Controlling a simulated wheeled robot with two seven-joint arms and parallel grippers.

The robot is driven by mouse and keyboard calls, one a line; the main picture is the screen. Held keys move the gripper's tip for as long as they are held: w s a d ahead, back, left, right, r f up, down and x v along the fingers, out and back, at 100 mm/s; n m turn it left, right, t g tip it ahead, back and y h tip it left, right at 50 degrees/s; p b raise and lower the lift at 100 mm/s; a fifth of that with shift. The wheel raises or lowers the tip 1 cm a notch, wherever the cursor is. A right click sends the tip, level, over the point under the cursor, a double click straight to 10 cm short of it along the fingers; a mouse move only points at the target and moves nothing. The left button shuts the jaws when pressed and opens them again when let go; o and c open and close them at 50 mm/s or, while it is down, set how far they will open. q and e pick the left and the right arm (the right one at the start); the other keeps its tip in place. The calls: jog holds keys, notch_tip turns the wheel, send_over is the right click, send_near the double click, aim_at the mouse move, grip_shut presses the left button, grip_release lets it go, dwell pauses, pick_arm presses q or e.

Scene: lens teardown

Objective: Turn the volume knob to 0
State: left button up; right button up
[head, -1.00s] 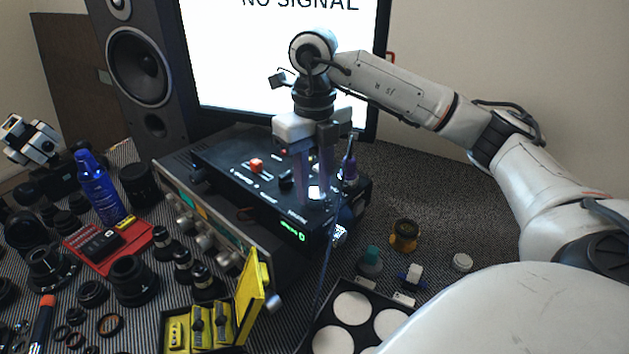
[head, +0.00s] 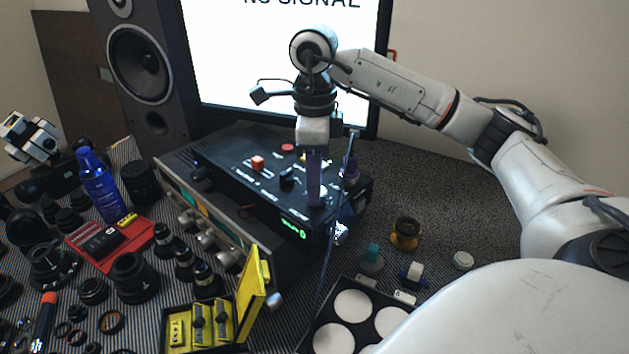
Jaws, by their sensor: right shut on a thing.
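A black control box (head: 235,172) sits on top of a silver-fronted unit on the bench. A small green display (head: 294,228) glows on its front face; its text is too small to read surely. My right gripper (head: 314,203) points straight down onto the top of the box near its front right corner. Its purple-grey fingers are shut on the volume knob, which they mostly hide. A pale patch shows beside the fingertips. A red button (head: 257,163) and a black knob (head: 287,178) stand on the box, left of the fingers.
A purple-tipped upright tool (head: 350,172) and a cable stand close right of the fingers. A screen (head: 225,70) and a speaker (head: 150,90) stand behind. Lenses, a blue bottle (head: 100,185), a red tray (head: 140,236) and a yellow case (head: 252,285) crowd the left and front.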

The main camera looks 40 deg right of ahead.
jog(key=shift+n, duration=0.6)
jog(key=o, duration=1)
jog(key=shift+o, duration=0.2)
jog(key=shift+r, duration=0.1)
